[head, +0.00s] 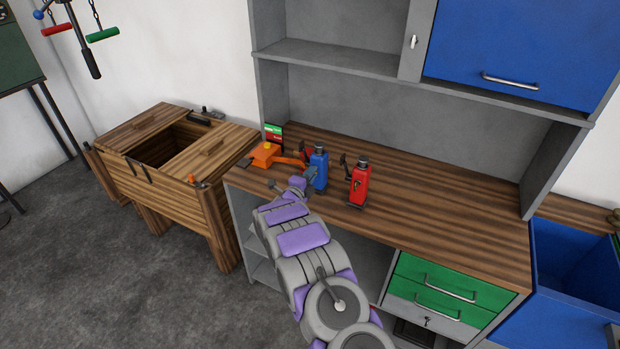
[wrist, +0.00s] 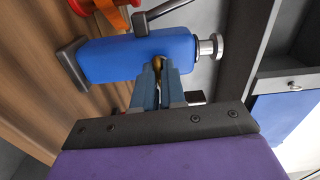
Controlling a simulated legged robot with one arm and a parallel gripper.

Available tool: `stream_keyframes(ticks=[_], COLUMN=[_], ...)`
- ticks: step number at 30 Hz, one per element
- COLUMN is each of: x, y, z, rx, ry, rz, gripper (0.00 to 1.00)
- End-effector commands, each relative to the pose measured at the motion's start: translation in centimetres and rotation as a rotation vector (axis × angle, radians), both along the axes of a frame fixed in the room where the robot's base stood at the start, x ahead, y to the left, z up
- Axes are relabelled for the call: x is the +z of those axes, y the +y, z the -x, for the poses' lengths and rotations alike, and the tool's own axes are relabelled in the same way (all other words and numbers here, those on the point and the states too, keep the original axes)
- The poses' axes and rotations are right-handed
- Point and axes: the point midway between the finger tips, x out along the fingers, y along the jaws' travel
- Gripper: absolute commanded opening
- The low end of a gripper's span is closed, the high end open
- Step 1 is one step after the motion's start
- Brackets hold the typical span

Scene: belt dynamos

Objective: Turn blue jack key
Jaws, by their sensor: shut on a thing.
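The blue jack (head: 319,171) stands upright on the wooden workbench, left of the red jack. In the wrist view the blue jack (wrist: 140,58) lies sideways across the picture, its dark base at the left and silver top at the right. My gripper (head: 309,175) reaches the near side of the blue jack. In the wrist view my gripper (wrist: 158,68) is shut on a small brass-coloured key (wrist: 158,62) at the jack's face. The fingertips hide most of the key, so its angle cannot be told.
A red jack (head: 359,184) stands close on the right, with a small lever. An orange tool (head: 266,154) sits to the left on the workbench (head: 430,205). The bench is clear further right. A blue cabinet door (head: 520,50) hangs above.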

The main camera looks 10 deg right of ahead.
Motion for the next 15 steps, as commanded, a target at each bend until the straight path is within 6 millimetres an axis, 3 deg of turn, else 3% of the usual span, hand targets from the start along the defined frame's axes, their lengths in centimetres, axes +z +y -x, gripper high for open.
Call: stream_keyframes(ticks=[15], x=[-0.52], y=[-0.13], z=[0.06], rx=[-0.002], ry=[-0.035], rz=[-0.064], gripper=[0.0])
